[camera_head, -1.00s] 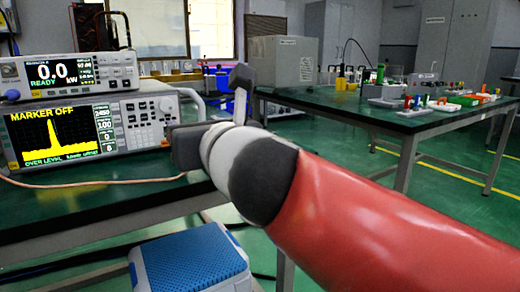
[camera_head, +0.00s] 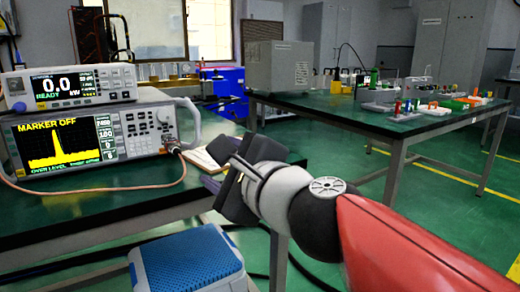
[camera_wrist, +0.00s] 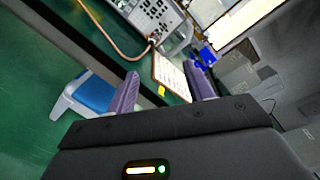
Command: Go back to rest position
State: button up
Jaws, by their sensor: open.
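My gripper (camera_head: 217,168) is at the end of my red and grey arm, in the middle of the head view. It is apart from the instruments, to the right of the spectrum display unit (camera_head: 60,142) and near the right end of the bench. In the wrist view my gripper (camera_wrist: 163,84) shows two purple fingers spread apart with nothing between them. Beyond the fingers are a notepad-like sheet (camera_wrist: 172,76) and part of an instrument (camera_wrist: 158,20). The sheet also shows partly behind my gripper in the head view.
The power unit reading 0.0 kW (camera_head: 68,86) sits on the spectrum unit. A copper-coloured cable (camera_head: 90,187) crosses the green bench (camera_head: 120,205). A blue-topped stool (camera_head: 190,262) stands below. Another table (camera_head: 350,118) with small parts is at the right; green floor lies between.

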jog(key=s+d+f+n+g+h+p, duration=0.2)
jog(key=s+d+f+n+g+h, duration=0.2)
jog(key=d+f+n, duration=0.4)
jog(key=s+d+f+n+g+h+p, duration=0.3)
jog(key=s+d+f+n+h, duration=0.3)
jog(key=d+f+n, duration=0.3)
jog(key=s+d+f+g, duration=0.1)
jog(key=d+f, duration=0.1)
jog(key=d, duration=0.2)
jog(key=shift+s+d+f+p, duration=0.15)
jog(key=shift+s+f+p, duration=0.2)
jog(key=shift+f, duration=0.05)
jog(key=shift+c, duration=0.3)
